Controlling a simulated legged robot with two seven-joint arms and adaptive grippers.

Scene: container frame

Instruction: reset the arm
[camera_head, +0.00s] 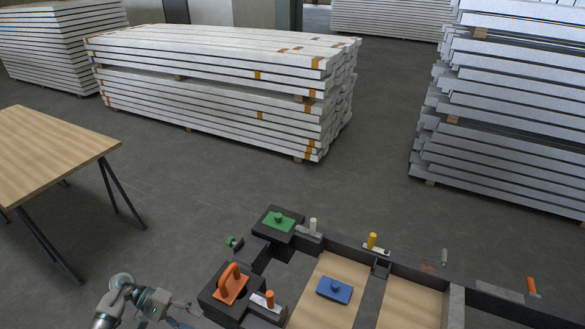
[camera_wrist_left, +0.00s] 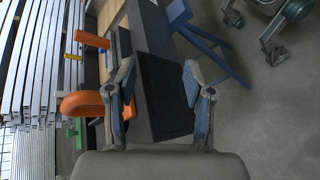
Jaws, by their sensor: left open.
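My left arm comes in at the bottom left of the head view, with its left gripper (camera_head: 190,308) partly in view at the lower edge. In the left wrist view the left gripper (camera_wrist_left: 160,80) is open, its two fingers spread and nothing held between them. Beyond the fingers lies a dark grey face of the container frame (camera_wrist_left: 165,115). The orange handle (camera_head: 231,281) stands on a dark corner block, to the right of the gripper; it also shows left of the fingers in the left wrist view (camera_wrist_left: 82,104). My right gripper is not in view.
The dark frame (camera_head: 330,243) has wood panels and bears a green block (camera_head: 279,222), a blue block (camera_head: 334,291), a yellow peg (camera_head: 372,241) and orange pegs (camera_head: 269,300). A wooden table (camera_head: 50,150) stands left. Plank stacks (camera_head: 215,90) stand behind. Floor between is clear.

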